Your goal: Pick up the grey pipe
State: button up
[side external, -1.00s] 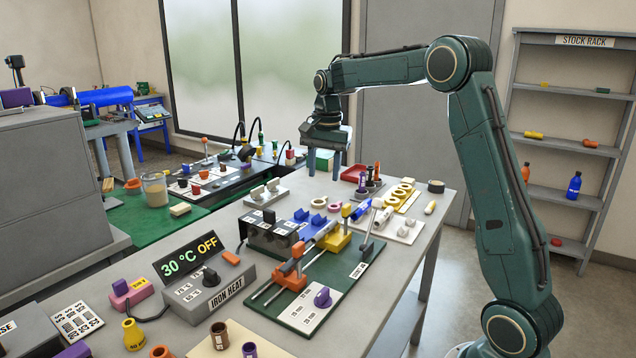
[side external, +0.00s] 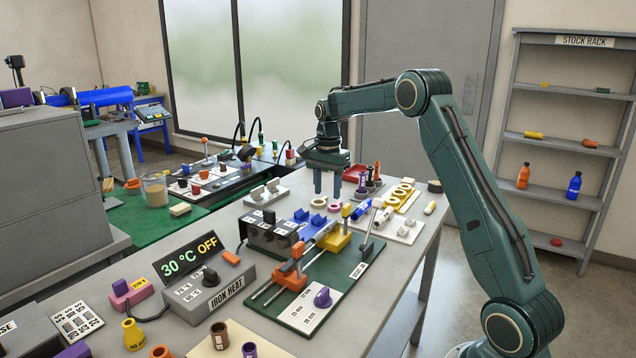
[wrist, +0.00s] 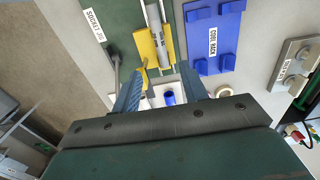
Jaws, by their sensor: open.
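A grey pipe (wrist: 156,32) lies in the yellow clamp (wrist: 145,48) of the green jig board in the wrist view. In the side view the same grey pipe (side external: 324,234) shows only partly at the jig, among the orange and yellow clamps. My gripper (side external: 327,190) is open and empty, fingers pointing down above the far part of the bench, beyond the jig. In the wrist view my gripper (wrist: 160,76) has its two blue fingers apart, with the pipe ahead of them. A blue fitting (wrist: 168,98) shows below, between the fingers.
The blue tool rack (wrist: 210,38) is beside the jig. The green jig board (side external: 346,270) has an upright lever (side external: 367,236). A heater control box (side external: 208,289) stands at the front left. A fitting tray (side external: 404,230) and several small parts crowd the bench's right side.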

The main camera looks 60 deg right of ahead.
send_over(327, 226)
jog(key=shift+a+f, duration=0.15)
jog(key=shift+f, duration=2.9)
jog(key=shift+f, duration=2.55)
grip_shut()
